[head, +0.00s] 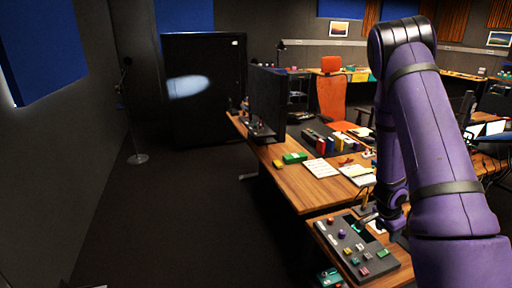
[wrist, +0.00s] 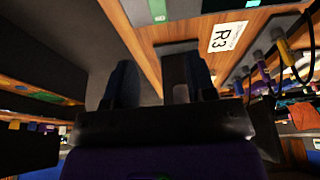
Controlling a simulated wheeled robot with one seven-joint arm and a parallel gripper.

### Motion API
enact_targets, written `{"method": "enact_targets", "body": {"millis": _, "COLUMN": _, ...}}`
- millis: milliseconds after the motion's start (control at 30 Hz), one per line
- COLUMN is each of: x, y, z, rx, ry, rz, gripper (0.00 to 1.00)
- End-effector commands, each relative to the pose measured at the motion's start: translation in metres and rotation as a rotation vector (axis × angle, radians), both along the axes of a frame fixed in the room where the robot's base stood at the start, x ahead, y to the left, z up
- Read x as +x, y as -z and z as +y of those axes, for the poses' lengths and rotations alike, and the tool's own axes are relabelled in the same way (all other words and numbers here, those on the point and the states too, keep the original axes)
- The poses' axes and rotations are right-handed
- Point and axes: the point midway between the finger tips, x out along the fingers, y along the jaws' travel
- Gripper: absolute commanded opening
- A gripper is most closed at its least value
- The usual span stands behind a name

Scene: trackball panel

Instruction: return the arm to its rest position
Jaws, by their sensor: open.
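My purple arm (head: 430,130) rises at the right of the head view, bends at a dark joint near the top and hangs down over the desk. In the head view my gripper is mostly hidden at the arm's lower end, near the right side of the trackball panel (head: 345,256). The panel is a dark box with coloured buttons and a purple ball (head: 341,233). In the wrist view my gripper (wrist: 150,85) shows two dark fingers set apart, with nothing between them. I cannot tell whether it touches the panel.
An orange chair (head: 331,90) stands behind. In the wrist view a label marked R3 (wrist: 226,37) and cables (wrist: 285,60) are close.

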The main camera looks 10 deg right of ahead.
Motion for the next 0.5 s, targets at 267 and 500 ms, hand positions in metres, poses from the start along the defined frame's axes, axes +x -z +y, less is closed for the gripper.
{"method": "enact_targets", "body": {"millis": 267, "x": 0.027, "y": -0.047, "z": 0.032, "rx": 0.064, "ry": -0.116, "rz": -0.078, "gripper": 0.51}}
{"method": "enact_targets", "body": {"millis": 500, "x": 0.049, "y": -0.126, "z": 0.089, "rx": 0.156, "ry": -0.334, "rz": -0.179, "gripper": 0.51}}
